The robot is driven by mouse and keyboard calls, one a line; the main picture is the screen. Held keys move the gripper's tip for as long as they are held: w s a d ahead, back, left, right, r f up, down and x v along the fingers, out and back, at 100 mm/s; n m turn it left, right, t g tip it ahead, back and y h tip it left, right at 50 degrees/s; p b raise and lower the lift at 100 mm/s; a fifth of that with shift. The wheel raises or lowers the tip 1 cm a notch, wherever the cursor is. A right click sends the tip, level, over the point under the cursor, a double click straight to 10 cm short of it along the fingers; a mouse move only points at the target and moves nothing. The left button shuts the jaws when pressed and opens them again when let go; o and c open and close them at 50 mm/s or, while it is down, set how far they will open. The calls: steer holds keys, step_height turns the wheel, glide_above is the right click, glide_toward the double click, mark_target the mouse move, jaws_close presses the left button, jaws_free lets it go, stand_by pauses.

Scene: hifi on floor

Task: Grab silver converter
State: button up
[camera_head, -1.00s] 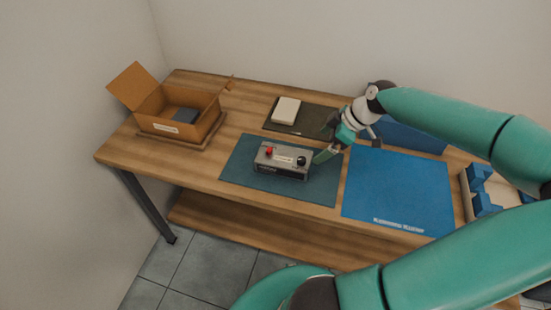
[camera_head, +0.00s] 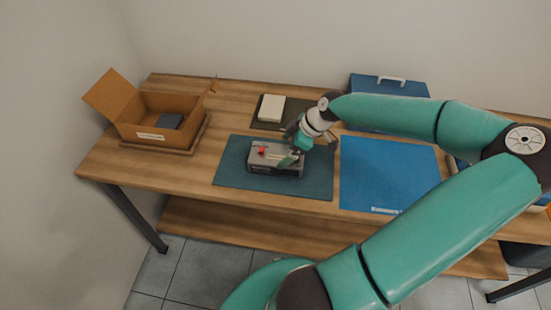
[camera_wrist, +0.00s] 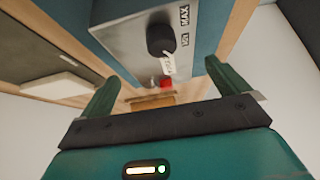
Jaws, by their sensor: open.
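The silver converter (camera_head: 262,158) is a grey box with a red button and a black knob on top. It sits on the dark teal mat (camera_head: 230,177) in the middle of the table. In the wrist view the converter (camera_wrist: 130,38) is close, with its black knob, a small white tag and the red button showing. My gripper (camera_head: 294,158) is over the converter's right end in the head view, hiding part of it there. In the wrist view my gripper (camera_wrist: 165,85) has its two green fingers wide apart, with nothing held between them.
An open cardboard box (camera_head: 160,142) with a dark item inside stands at the left. A white box (camera_head: 272,108) lies on a dark mat behind the converter. A blue mat (camera_head: 385,175) is at the right, and a blue case (camera_head: 365,84) with a handle stands behind it.

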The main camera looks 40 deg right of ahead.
mark_target(278, 154)
steer(key=x, duration=0.5)
steer(key=shift+w+f, duration=0.2)
steer(key=shift+f, duration=0.15)
steer(key=shift+c, duration=0.4)
steer(key=shift+r, duration=0.1)
steer(key=c, duration=1.4)
